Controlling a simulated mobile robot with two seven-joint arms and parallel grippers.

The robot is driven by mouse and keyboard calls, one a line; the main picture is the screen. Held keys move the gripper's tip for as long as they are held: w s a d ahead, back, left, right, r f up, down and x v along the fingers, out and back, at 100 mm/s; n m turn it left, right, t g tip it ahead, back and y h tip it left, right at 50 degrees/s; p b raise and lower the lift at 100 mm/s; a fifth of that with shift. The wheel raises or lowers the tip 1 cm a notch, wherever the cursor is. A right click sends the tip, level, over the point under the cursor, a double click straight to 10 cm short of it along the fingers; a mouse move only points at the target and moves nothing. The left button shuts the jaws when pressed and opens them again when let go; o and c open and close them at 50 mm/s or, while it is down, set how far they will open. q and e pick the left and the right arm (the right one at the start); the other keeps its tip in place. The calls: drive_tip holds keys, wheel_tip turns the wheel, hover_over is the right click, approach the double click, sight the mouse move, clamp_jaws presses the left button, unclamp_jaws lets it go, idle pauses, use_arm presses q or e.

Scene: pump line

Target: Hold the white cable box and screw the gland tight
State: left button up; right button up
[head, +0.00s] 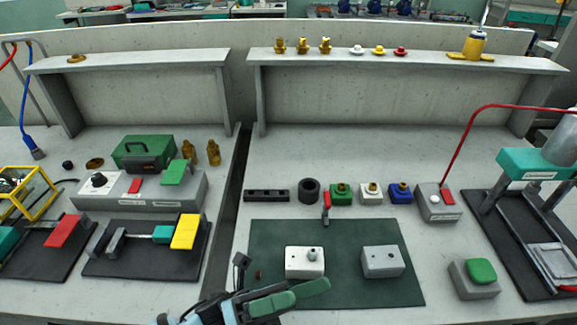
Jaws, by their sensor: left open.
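A white box (304,269) sits on the dark green mat, left of its middle. A small grey gland (312,254) stands upright on its top; I cannot tell how tight it is. My left gripper (309,292) has green fingers and is open in front of the white box, low in the head view. Nothing shows between its fingers, and it appears apart from the box. A smaller white block with a brass fitting (371,192) stands behind the mat, between a green one (340,193) and a blue one (400,192). My right gripper is out of view.
A grey box (382,264) sits on the right of the green mat (344,232). A red-handled tool (326,205) stands at the mat's back edge, near a black ring (308,190). A green push-button box (476,279) is to the right. The mat's middle is clear.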

use_arm(q)
drive_tip(key=w+a+f+m+g+y, duration=0.2)
drive_tip(key=w+f+m+g+y, duration=0.2)
drive_tip(key=w+m+y, duration=0.65)
drive_tip(key=m+t+y, duration=0.3)
drive_tip(key=y, duration=0.1)
approach(289, 253)
drive_tip(key=d, duration=0.1)
drive_tip(key=s+d, duration=0.1)
drive_tip(key=shift+s+d+f, duration=0.1)
drive_tip(key=shift+s+d, duration=0.1)
drive_tip(key=shift+d, duration=0.2)
drive_tip(key=shift+w+a+f+y, duration=0.2)
drive_tip(key=shift+w+f+y, duration=0.1)
drive_tip(key=shift+f, duration=0.1)
drive_tip(key=shift+d, duration=0.1)
drive_tip(key=shift+x, duration=4.95)
drive_tip(key=shift+c, duration=0.5)
